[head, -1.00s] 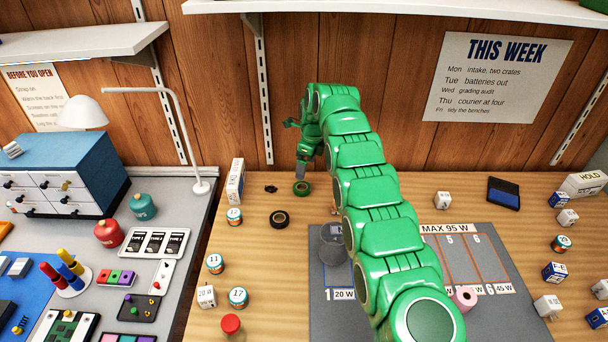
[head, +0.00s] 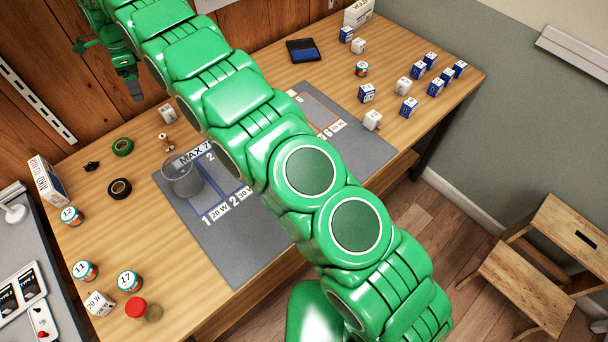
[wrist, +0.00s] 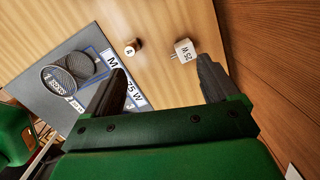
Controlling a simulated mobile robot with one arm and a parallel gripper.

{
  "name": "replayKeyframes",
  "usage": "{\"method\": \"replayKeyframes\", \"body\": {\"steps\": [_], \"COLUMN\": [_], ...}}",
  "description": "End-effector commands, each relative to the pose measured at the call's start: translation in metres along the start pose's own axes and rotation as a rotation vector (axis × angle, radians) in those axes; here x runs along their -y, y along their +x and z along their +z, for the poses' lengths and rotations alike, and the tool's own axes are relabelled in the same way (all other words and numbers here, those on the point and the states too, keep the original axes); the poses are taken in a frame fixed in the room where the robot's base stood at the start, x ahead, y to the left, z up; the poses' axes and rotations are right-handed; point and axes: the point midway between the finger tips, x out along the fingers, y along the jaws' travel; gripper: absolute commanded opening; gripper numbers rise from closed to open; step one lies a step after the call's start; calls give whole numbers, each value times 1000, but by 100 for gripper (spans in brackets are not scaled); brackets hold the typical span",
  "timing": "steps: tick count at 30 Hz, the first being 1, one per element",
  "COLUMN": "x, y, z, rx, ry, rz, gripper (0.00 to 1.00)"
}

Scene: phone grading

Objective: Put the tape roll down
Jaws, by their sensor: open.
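A green tape roll (head: 122,147) lies flat on the wooden bench, near its back edge at the left. A black tape roll (head: 119,188) lies flat just in front of it. My gripper (head: 108,68) is above the back of the bench, apart from both rolls. In the wrist view my gripper (wrist: 162,65) is open with nothing between its fingers. Neither tape roll shows in that view. Beyond the fingertips stand a white 25 W cube (wrist: 185,50) and a small brown-and-white piece (wrist: 132,46).
A dark mesh cup (head: 182,178) stands on the grey mat (head: 240,262). Several small cubes are at the far right. A wooden step stool (head: 535,265) stands on the floor.

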Motion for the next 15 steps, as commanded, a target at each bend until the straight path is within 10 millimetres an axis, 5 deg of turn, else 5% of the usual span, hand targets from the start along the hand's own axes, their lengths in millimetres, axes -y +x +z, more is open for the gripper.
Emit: {"method": "replayKeyframes", "body": {"steps": [15], "x": [-45], "y": [-91], "z": [-135], "rx": [-38], "ry": [-169], "rz": [17], "gripper": [88]}}
